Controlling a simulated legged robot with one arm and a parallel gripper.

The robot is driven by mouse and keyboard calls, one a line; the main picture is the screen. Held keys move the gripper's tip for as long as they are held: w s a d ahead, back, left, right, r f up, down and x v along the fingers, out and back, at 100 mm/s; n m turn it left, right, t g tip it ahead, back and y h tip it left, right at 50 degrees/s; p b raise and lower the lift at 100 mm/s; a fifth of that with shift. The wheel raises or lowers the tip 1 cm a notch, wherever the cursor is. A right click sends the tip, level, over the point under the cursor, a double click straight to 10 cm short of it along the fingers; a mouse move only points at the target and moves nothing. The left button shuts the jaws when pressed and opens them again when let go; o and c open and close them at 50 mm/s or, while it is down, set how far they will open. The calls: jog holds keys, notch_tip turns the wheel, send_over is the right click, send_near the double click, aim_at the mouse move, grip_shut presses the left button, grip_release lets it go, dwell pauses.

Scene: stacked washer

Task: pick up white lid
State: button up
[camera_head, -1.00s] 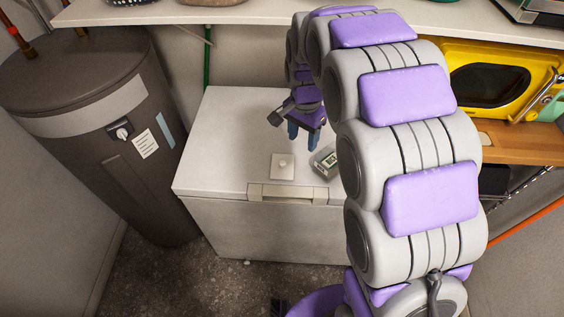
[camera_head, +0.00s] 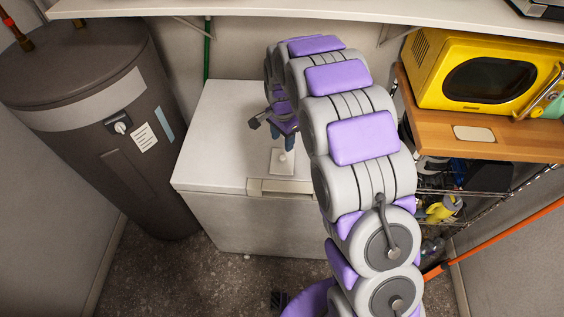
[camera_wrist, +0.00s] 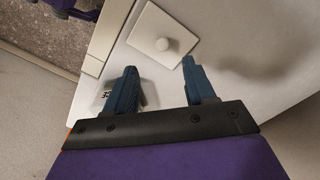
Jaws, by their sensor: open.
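The white lid is a flat square plate with a round knob. It lies on top of the white chest freezer (camera_head: 222,125), near its front edge and handle. In the head view the lid (camera_head: 281,165) shows just below my gripper (camera_head: 283,141). In the wrist view the lid (camera_wrist: 160,37) lies beyond the fingertips of my gripper (camera_wrist: 158,66), its knob slightly right of the lid's middle. The two blue fingers are apart with nothing between them. The fingers do not appear to touch the lid.
A small device with a display (camera_wrist: 107,94) lies on the freezer, partly behind one finger in the wrist view. A dark water heater (camera_head: 95,130) stands left. A yellow microwave (camera_head: 480,75) sits on a wooden shelf at right. A white shelf (camera_head: 230,10) runs above.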

send_over(282, 157)
jog(key=f, duration=0.4)
jog(key=shift+s+d+f, duration=0.1)
jog(key=shift+s+f, duration=0.1)
jog(key=f, duration=0.1)
jog(key=f+b, duration=0.1)
jog(key=f, duration=0.3)
jog(key=shift+w+b, duration=0.3)
jog(key=shift+b, duration=0.1)
grip_shut()
